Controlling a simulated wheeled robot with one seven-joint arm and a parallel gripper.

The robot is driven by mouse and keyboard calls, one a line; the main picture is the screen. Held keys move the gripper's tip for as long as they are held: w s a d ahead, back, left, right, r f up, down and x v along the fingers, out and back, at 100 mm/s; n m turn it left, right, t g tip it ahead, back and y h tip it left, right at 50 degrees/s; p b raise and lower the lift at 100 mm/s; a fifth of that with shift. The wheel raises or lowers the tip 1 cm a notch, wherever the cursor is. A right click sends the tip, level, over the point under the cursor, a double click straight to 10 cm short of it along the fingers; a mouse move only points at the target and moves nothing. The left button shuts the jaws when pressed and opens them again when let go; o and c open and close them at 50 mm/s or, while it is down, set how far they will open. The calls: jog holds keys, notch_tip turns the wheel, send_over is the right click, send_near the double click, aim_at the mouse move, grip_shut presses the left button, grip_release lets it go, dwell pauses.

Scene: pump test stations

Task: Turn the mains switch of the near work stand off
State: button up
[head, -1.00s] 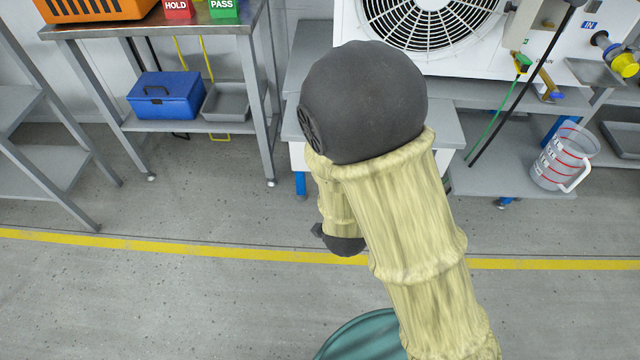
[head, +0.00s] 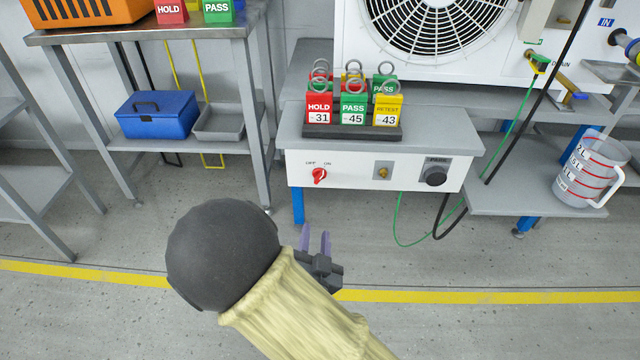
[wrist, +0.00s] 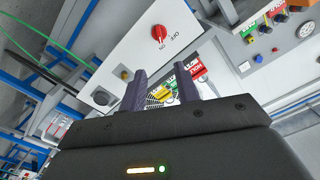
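The mains switch (head: 319,176) is a red rotary knob on the white front panel of the grey-topped work stand (head: 460,122). OFF is printed at its upper left and ON at its upper right; its pale mark seems to lean toward ON. In the wrist view the red knob (wrist: 160,31) lies beyond my fingertips, toward the top of the picture. My gripper (head: 315,236) is below the panel in the head view, apart from the switch. In the wrist view my gripper (wrist: 162,76) has its two purple fingers spread with nothing held between them.
A tag rack (head: 350,131) with several HOLD, PASS and RETEST tags stands on the stand above the switch. A small key-like switch (head: 383,170) and a black knob (head: 435,174) share the panel. Green and black cables hang at right. A measuring jug (head: 590,170) sits on the right shelf.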

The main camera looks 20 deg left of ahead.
jog(key=b, duration=0.6)
send_near(320, 179)
jog(key=x, duration=0.8)
jog(key=shift+f, duration=0.1)
jog(key=shift+w+a, duration=0.15)
jog(key=shift+w, duration=0.45)
grip_shut()
